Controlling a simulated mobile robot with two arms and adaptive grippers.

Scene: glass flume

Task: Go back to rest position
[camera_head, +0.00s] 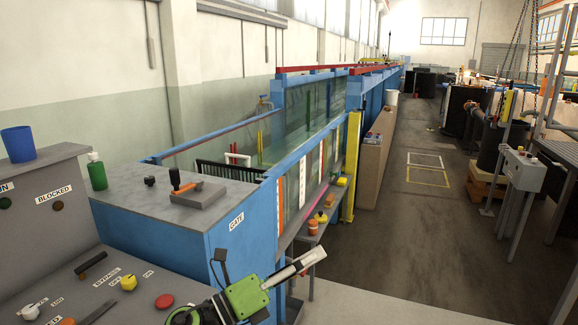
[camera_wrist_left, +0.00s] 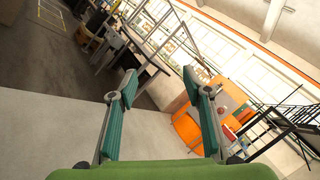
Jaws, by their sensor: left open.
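My left gripper (camera_head: 306,262) shows at the bottom middle of the head view, with a green body and pale grey fingers pointing right and slightly up. It is over the floor side of the blue gate cabinet, in front of the control panel. In the left wrist view the left gripper (camera_wrist_left: 158,75) has its two green-padded fingers wide apart, with nothing between them. My right gripper is in neither view.
A grey control panel (camera_head: 75,270) with knobs and a red button (camera_head: 164,301) is at the lower left. The blue gate cabinet (camera_head: 215,240) stands beside the glass flume (camera_head: 300,110). The aisle floor (camera_head: 420,230) is clear.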

